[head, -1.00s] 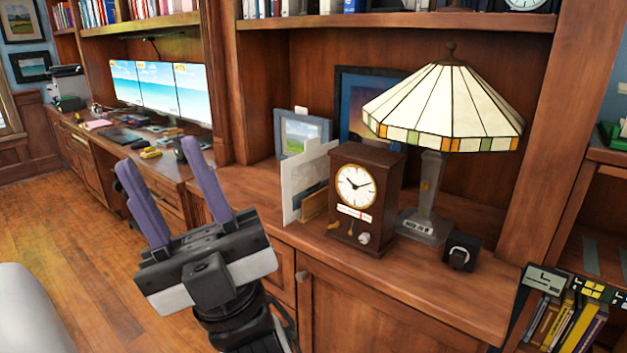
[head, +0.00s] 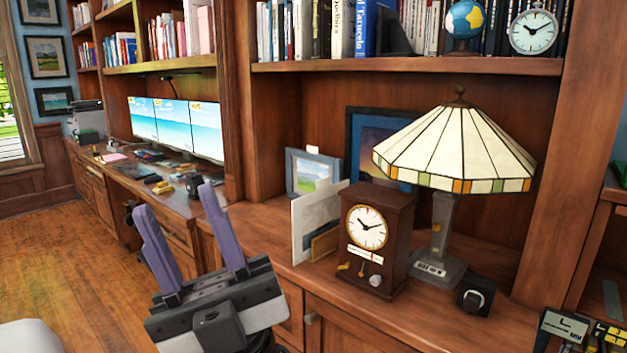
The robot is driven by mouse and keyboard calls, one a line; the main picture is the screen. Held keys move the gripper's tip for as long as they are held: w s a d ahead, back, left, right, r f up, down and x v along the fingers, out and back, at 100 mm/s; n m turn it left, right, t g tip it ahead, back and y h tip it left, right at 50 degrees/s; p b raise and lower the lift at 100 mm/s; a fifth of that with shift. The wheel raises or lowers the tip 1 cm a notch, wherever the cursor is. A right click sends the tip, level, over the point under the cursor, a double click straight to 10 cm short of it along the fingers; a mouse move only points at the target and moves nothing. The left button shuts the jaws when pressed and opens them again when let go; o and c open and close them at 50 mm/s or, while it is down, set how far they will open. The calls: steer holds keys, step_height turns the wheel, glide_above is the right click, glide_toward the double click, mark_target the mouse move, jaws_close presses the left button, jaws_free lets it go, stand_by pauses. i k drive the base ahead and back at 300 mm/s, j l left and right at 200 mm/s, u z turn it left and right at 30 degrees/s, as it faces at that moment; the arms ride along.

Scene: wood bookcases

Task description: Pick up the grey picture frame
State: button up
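A grey picture frame (head: 309,173) with a green landscape picture stands upright on the wooden counter, against the back left of the bookcase niche. Its lower right part is hidden behind a white upright letter holder (head: 312,222). My gripper (head: 178,205) is in front of the counter, to the left of and nearer than the frame. Its two purple fingers are spread apart and point upward, with nothing between them. It does not touch the frame.
A brown clock (head: 374,236), a stained-glass lamp (head: 452,150) and a small black box (head: 477,295) stand right of the letter holder. A larger dark-blue frame (head: 362,140) leans behind the lamp. Monitors (head: 178,125) stand on the desk further left.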

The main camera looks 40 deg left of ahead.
mark_target(303, 167)
steer(key=u, duration=1.25)
steer(key=i+j+z, duration=0.1)
steer(key=i+j, duration=0.15)
steer(key=i+j+z, duration=0.1)
steer(key=i+j, duration=0.35)
steer(key=j, duration=0.2)
steer(key=i+j+z, duration=0.25)
steer(key=i+j, duration=0.2)
steer(key=j, duration=0.25)
steer(key=i+j+z, duration=0.1)
steer(key=j, duration=0.3)
steer(key=i+j+z, duration=0.1)
steer(key=i+j, duration=0.2)
steer(key=i+j+z, duration=0.1)
steer(key=j+z, duration=0.15)
steer(key=i+j+z, duration=0.2)
steer(key=j, duration=0.15)
steer(key=j+z, duration=0.25)
steer(key=j, duration=0.1)
